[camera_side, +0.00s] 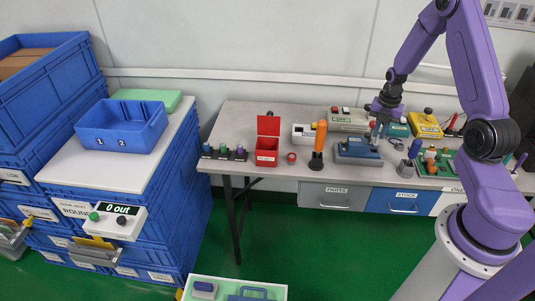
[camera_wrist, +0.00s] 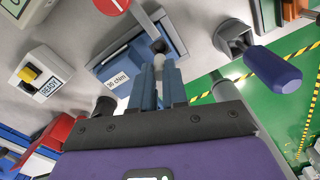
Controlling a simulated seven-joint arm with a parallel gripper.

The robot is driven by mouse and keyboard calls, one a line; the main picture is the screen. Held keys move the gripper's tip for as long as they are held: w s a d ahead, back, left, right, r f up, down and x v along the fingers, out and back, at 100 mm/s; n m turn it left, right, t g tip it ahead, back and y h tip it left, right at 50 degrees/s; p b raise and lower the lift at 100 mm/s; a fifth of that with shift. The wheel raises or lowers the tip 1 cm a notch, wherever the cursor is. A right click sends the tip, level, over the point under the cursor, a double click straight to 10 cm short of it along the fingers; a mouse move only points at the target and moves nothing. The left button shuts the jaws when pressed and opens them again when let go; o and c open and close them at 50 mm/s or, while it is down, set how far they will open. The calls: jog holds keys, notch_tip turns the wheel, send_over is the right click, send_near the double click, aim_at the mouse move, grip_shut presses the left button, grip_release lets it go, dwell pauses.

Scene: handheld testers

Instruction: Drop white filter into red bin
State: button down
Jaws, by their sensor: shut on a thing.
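My gripper (camera_wrist: 157,68) points down at the blue tester (camera_side: 358,150); it also shows in the side view (camera_side: 376,134). In the wrist view its fingers close around a dark round knob (camera_wrist: 158,46) at the blue tester (camera_wrist: 125,72), which has a white label. The fingers hide most of what they grip. The red bin (camera_side: 267,143) stands with its lid up on the bench, left of my gripper. I cannot pick out the white filter in either view.
A white box (camera_side: 303,132) and an orange-handled tool (camera_side: 319,145) stand between the red bin and the blue tester. Small pegs (camera_side: 224,153) stand left of the bin.

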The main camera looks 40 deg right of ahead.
dwell(0.3)
notch_tip(320, 180, up, 10)
send_over(271, 131)
jog(key=s+a, duration=0.2)
jog(key=shift+s+d+f, duration=0.1)
jog(key=shift+f, duration=2.6)
jog(key=shift+d+f, duration=0.1)
jog(key=shift+f, duration=2.6)
